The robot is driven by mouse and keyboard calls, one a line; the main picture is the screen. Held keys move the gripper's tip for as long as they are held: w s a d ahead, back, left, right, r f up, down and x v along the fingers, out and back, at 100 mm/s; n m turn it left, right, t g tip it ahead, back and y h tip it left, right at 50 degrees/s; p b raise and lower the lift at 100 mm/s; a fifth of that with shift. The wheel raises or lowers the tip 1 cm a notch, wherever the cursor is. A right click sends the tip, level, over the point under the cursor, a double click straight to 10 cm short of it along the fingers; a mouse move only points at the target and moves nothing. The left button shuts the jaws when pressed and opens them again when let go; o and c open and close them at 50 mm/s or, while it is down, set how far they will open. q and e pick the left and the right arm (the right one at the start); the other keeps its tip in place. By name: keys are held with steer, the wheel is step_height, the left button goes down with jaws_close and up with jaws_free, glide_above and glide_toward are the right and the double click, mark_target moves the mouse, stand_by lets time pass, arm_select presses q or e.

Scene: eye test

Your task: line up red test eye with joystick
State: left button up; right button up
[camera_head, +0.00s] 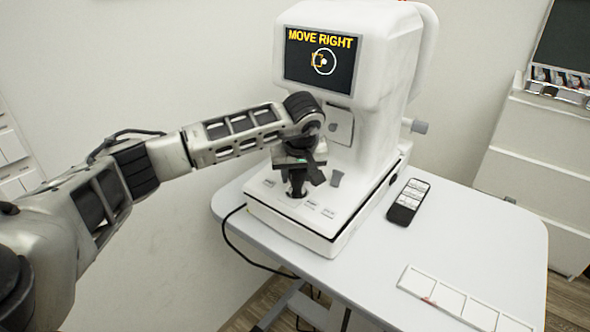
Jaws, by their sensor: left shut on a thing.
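The white eye test machine (345,110) stands on a white table (440,265). Its screen (322,60) reads "MOVE RIGHT" in yellow, above a white circle with a white dot and a small orange bracket mark at the circle's left side. The black joystick (297,188) rises from the machine's base. My left gripper (300,170) reaches in from the left and is shut on the joystick's top, which it mostly hides. No red eye shows on the screen. My right gripper is not in view.
A black remote-like device with white buttons (408,202) lies right of the machine. A white strip of square panels (462,299) lies near the table's front. A black cable (232,242) hangs at the table's left edge. White drawers (535,150) stand at right.

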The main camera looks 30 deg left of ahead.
arm_select(q)
steer(key=shift+s+d, duration=0.3)
steer(key=shift+d, duration=0.2)
stand_by(0.3)
steer(key=o, duration=1.1)
steer(key=shift+c, duration=0.2)
steer(key=v, duration=1.6)
